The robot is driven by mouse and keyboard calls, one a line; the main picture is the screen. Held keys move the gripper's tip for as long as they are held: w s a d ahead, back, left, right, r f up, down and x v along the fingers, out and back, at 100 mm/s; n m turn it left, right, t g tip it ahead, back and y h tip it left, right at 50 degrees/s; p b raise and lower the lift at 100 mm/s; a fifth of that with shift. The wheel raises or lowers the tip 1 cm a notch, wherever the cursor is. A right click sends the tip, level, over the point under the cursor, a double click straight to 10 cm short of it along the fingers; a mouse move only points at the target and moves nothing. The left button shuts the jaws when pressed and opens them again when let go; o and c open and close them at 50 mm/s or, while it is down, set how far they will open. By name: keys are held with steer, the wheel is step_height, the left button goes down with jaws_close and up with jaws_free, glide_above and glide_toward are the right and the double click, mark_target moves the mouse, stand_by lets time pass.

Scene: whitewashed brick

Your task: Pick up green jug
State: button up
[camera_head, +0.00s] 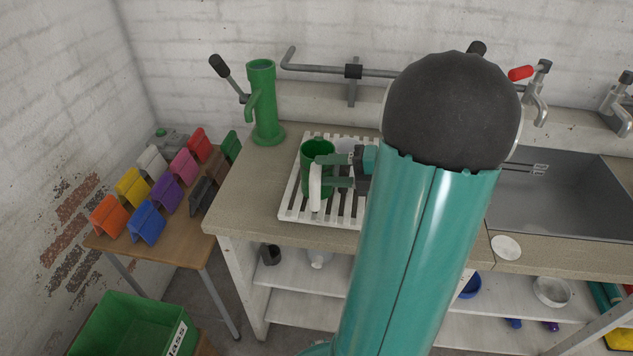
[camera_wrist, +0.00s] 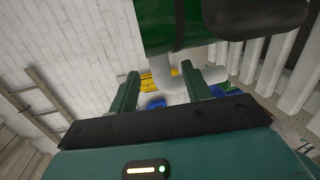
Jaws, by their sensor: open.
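The green jug (camera_head: 318,152) stands upright on the white slatted rack (camera_head: 290,212) on the counter. Its pale handle (camera_head: 315,188) faces the front. My gripper (camera_head: 334,170) is open just to the right of the handle, its two green fingers reaching left towards it. In the wrist view, the jug's dark green side (camera_wrist: 165,25) shows at the top. The pale handle (camera_wrist: 172,80) appears between my fingers, with no clear contact. My arm hides part of the rack in the head view.
A green hand pump (camera_head: 263,105) stands left of the rack. Grey pipework (camera_head: 330,69) runs behind it. A sink (camera_head: 570,190) lies right of my arm. Colourful holders (camera_head: 165,188) crowd a small table at left. A green crate (camera_head: 125,325) is below.

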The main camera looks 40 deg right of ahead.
steer(key=x, duration=0.5)
steer(key=shift+w+a+f, duration=0.1)
steer(key=shift+w+a, duration=0.05)
steer(key=shift+a, duration=0.05)
jaws_close()
